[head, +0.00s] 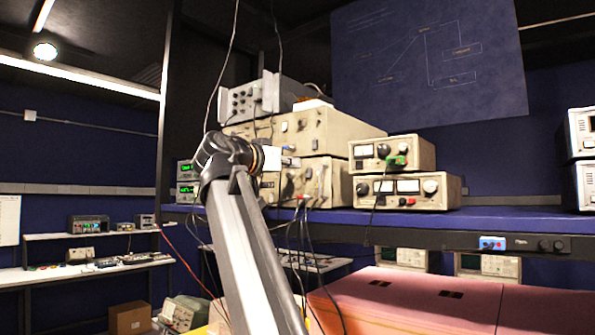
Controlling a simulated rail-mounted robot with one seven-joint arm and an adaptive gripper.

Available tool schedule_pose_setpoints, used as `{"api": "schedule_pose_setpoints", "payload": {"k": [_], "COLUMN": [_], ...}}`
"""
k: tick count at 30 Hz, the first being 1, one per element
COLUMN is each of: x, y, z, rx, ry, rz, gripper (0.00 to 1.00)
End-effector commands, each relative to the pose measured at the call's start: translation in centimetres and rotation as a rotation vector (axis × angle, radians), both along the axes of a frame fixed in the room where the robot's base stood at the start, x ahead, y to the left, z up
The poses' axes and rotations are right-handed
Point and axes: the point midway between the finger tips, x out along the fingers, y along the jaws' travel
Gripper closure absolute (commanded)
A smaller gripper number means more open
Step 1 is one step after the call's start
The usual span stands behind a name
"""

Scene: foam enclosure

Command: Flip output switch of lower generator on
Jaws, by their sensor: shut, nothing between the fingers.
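Two large beige instruments are stacked on the blue shelf, the upper one (341,127) and the lower one (345,186); they look like the generators. My arm crosses in front of their left part. My gripper (292,162) is shut and empty, small in view, in front of the stack near where the two units meet. The lower front panel shows knobs and a red connector (303,198) with cables. I cannot tell which control is the output switch, its position, or whether my fingertips touch the panel.
Two smaller beige meter units, upper (415,152) and lower (440,192), stand to the right. A grey instrument (283,95) sits on top of the stack. Black cables hang in front of the blue shelf (510,217). Pink foam blocks (400,302) lie below; the shelf's right-middle is clear.

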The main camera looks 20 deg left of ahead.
Motion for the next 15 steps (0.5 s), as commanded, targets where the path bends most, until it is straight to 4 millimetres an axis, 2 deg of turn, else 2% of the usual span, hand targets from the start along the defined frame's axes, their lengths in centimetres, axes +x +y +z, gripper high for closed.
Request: {"api": "schedule_pose_setpoints", "payload": {"k": [1, 6, 12, 15], "x": [-1.3, -4.7, -7.8, -8.6], "y": [0.5, 1.3, 2.1, 2.3], "z": [-0.2, 0.2, 0.6, 0.8], "rx": [0.001, 0.001, 0.001, 0.0], "ry": [0.0, 0.002, 0.002, 0.002], "rz": [0.004, 0.003, 0.003, 0.002], "gripper": [1.0, 1.0, 1.0, 1.0]}}
